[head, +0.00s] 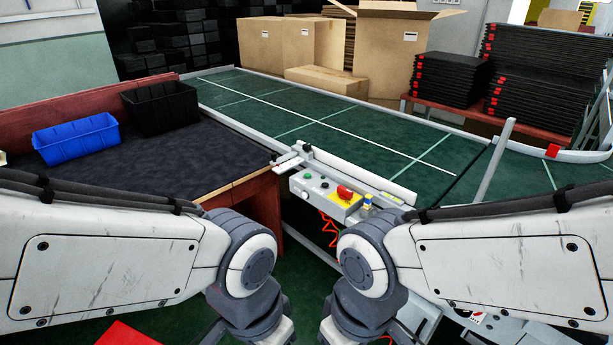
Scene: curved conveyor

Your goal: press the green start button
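A grey control box (318,191) is mounted on the near edge of the conveyor, at the centre of the head view. A small green button (307,176) is on the left part of its top face. A dark knob or button (324,184) sits to its right. A red switch (345,192) on a yellow base is at the box's right end. My two arms reach in from the left and right and bend down below the box. Both grippers are out of view past the bottom edge, and no part of either arm covers the button.
The green conveyor belt (300,118) runs behind the box, with a raised metal rail along its near side. A dark-topped table (200,160) at left holds a blue bin (76,140) and a black bin (160,107). Cardboard boxes (268,48) stand behind the belt.

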